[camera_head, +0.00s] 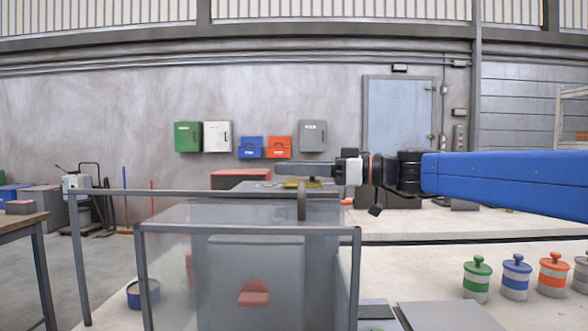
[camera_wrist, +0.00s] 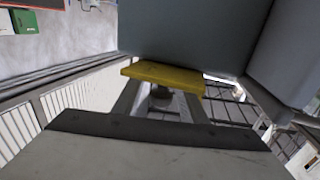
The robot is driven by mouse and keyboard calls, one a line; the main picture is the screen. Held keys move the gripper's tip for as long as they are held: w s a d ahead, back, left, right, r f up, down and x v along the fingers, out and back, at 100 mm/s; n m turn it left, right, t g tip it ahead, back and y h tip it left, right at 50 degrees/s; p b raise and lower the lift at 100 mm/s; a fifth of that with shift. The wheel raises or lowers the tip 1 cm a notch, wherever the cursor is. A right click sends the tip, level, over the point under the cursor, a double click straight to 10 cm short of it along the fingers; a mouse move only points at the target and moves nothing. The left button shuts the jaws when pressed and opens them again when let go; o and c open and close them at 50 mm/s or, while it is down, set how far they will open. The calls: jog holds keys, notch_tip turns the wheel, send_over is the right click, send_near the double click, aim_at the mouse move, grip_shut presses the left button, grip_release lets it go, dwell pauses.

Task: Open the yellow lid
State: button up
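The yellow lid (camera_head: 303,184) is a small flat slab on top of the grey machine (camera_head: 215,262). It lies flat and looks shut. In the wrist view, which is upside down, the yellow lid (camera_wrist: 163,76) lies against the grey machine body (camera_wrist: 195,35). My gripper (camera_head: 285,169) reaches in level from the right, just over the lid in the head view. Its two fingers (camera_wrist: 160,100) appear spread, with a gap between them and a small dark round thing showing there. The lid crosses near the fingertips. Whether they touch it I cannot tell.
A clear guard panel with a metal frame (camera_head: 250,230) stands in front of the machine. A grey rail (camera_head: 190,193) crosses behind its top edge. Several lidded canisters (camera_head: 515,277) stand at right. Coloured boxes (camera_head: 250,147) hang on the back wall. Free air surrounds my arm.

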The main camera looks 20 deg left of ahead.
jog(key=d, duration=1.7)
jog(key=shift+s+d, duration=0.2)
jog(key=shift+s, duration=0.05)
